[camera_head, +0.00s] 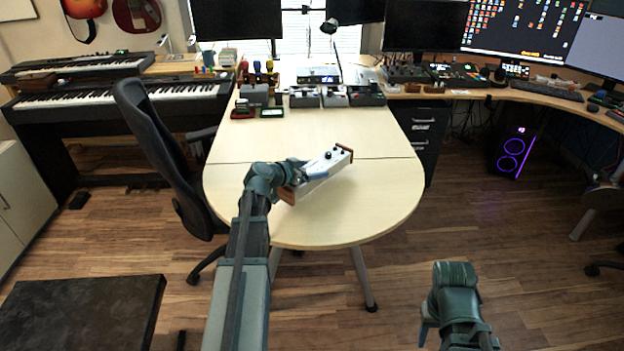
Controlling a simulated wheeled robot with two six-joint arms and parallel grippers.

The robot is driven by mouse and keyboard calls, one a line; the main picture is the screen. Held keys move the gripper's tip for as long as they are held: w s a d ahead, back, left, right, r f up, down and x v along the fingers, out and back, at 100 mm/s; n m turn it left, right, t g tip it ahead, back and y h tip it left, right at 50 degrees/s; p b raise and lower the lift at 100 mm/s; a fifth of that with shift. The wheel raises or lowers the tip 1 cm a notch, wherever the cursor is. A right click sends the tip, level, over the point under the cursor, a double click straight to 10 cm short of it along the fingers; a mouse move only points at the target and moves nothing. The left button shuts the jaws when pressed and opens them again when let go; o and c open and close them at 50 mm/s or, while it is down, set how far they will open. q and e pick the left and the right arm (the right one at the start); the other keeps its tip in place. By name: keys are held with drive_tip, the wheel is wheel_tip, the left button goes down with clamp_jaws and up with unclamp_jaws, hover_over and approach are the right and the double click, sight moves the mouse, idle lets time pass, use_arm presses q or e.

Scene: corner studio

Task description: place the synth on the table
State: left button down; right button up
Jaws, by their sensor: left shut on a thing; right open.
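The synth (328,162) is a small white box with wooden ends and dark knobs. It is tilted, over the rounded near part of the pale wooden table (370,205). My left gripper (300,176) is shut on the synth at its near left part, and the gripper and wrist hide some of it. I cannot tell whether the synth touches the tabletop. My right gripper (428,322) is open and empty, low at the bottom right, over the floor and apart from the table; its fingers are mostly hidden.
Several small devices (335,96) crowd the table's far end; the near rounded part is clear. A black office chair (165,150) stands close to the table's left side. A dark drawer unit (424,135) is at its right. A black flat-topped piece (80,312) is at bottom left.

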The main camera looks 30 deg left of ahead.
sight(286, 187)
use_arm(q)
wheel_tip(286, 187, down, 4)
drive_tip(key=b, duration=0.3)
drive_tip(key=shift+r, duration=0.4)
unclamp_jaws()
drive_tip(key=shift+s+r+p, duration=0.2)
drive_tip(key=shift+s+p, duration=0.15)
drive_tip(key=p+v, duration=0.4)
drive_tip(key=v, duration=0.7)
drive_tip(key=shift+s+a, duration=0.15)
drive_tip(key=shift+f, duration=0.1)
